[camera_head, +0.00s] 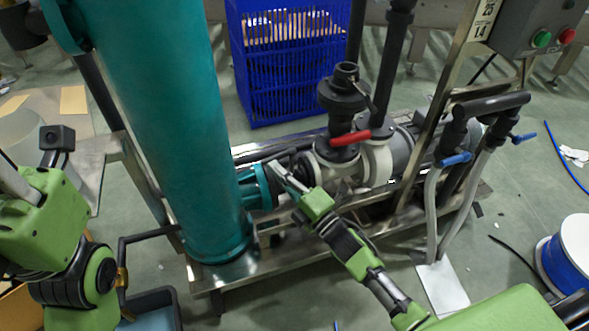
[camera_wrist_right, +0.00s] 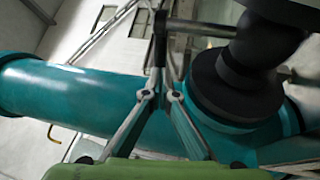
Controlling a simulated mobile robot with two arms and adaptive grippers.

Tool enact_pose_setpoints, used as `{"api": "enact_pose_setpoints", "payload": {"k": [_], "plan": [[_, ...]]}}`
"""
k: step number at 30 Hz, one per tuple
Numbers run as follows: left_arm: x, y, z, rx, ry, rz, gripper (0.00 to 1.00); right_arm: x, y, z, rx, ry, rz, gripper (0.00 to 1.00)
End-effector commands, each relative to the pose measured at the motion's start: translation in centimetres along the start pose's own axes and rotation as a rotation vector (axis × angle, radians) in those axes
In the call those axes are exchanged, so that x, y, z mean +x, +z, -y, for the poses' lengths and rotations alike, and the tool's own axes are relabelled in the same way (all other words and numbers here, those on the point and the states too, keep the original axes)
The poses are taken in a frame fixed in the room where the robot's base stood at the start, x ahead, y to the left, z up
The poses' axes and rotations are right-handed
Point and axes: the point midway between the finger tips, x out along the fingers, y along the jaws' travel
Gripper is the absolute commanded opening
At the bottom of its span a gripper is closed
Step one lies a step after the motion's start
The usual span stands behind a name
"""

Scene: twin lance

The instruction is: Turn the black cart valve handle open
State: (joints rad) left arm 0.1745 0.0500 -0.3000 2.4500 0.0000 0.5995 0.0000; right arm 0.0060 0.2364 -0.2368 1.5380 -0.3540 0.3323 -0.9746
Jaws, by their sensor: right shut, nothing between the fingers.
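My right gripper (camera_head: 274,167) is shut and empty. It reaches in from the lower right to the teal flange beside the large teal column. The wrist view shows its two fingers (camera_wrist_right: 160,75) closed together in front of a teal pipe (camera_wrist_right: 85,95). A dark bar (camera_wrist_right: 205,29) shows just beyond the fingertips; I cannot tell whether it is the black valve handle or whether they touch. Black pipe fittings (camera_head: 342,97) stand on the cart's pipework, right of the gripper. My left arm (camera_head: 45,220) is at the left edge; its gripper is not visible.
The teal column (camera_head: 155,110) stands close left of the right gripper. A red lever (camera_head: 350,137) and blue levers (camera_head: 456,159) sit on the pipework to the right. A blue crate (camera_head: 290,60) is behind. A blue hose reel (camera_head: 568,255) lies at lower right.

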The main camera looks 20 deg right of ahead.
Motion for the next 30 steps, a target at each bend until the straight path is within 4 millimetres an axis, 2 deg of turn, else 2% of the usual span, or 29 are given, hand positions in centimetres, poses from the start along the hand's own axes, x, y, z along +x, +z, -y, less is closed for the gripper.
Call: {"api": "enact_pose_setpoints", "payload": {"k": [12,30], "plan": [[-0.21,0.14,0.1,-0.002,-0.007,0.012,0.27,1.11,-0.31,0.15,0.001,0.002,-0.001,0.0],[-0.28,0.19,0.1,-0.003,-0.007,0.014,0.27,1.19,-0.3,0.23,0.001,0.001,-0.001,0.0]]}}
